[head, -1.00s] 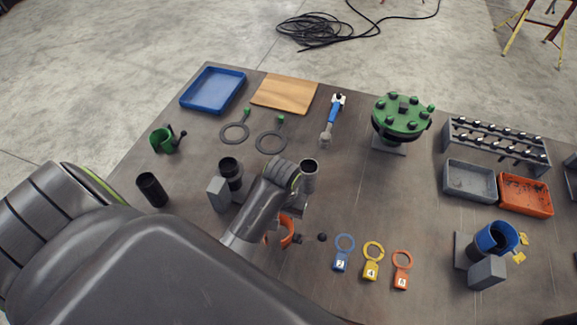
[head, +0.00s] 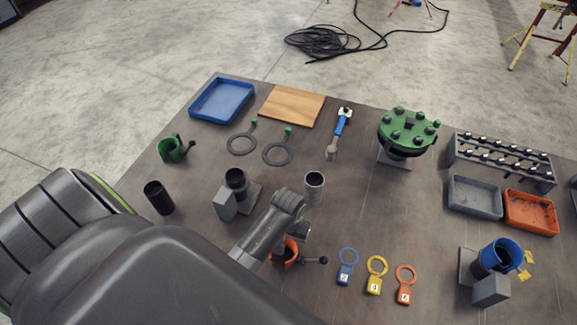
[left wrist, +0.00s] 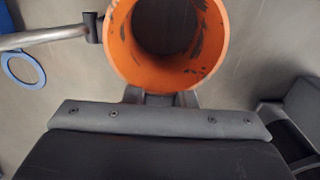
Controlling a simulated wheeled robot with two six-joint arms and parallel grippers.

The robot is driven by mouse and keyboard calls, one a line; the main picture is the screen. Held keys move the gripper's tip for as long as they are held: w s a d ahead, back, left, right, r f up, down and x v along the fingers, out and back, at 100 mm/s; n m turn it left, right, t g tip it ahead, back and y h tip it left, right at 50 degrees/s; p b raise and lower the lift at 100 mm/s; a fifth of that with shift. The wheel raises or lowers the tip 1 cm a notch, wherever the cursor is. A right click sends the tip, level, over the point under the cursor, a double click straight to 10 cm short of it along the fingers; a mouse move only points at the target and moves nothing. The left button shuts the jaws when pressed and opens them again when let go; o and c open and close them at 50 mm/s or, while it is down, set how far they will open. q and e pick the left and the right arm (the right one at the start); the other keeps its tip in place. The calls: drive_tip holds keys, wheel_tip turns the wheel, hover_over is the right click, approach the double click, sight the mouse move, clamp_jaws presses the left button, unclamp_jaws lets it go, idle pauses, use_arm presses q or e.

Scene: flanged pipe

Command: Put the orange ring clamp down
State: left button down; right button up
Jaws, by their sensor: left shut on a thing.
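The orange ring clamp (head: 291,250) is low in the middle of the head view, partly hidden by my left arm. My left gripper (left wrist: 160,98) is shut on the near side of its band. In the left wrist view the orange ring (left wrist: 122,42) opens toward the camera, with its grey handle bar reaching left. In the head view its dark knob (head: 323,260) points right. I cannot tell whether the clamp touches the table. My right gripper is not in view.
A grey cylinder (head: 314,186) stands just behind the clamp. Blue, yellow and orange ring tags (head: 345,275) lie to its right. A dark pipe on a grey block (head: 226,205) is at its left. The table between the tags and the grey tray (head: 474,197) is clear.

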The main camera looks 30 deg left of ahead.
use_arm(q)
drive_tip(key=shift+f, duration=0.1)
drive_tip(key=c, duration=1.2)
unclamp_jaws()
drive_tip(key=shift+r, duration=0.6)
wheel_tip(320, 180, up, 11)
drive_tip(key=shift+r+b, duration=0.1)
drive_tip(key=shift+b, duration=0.45)
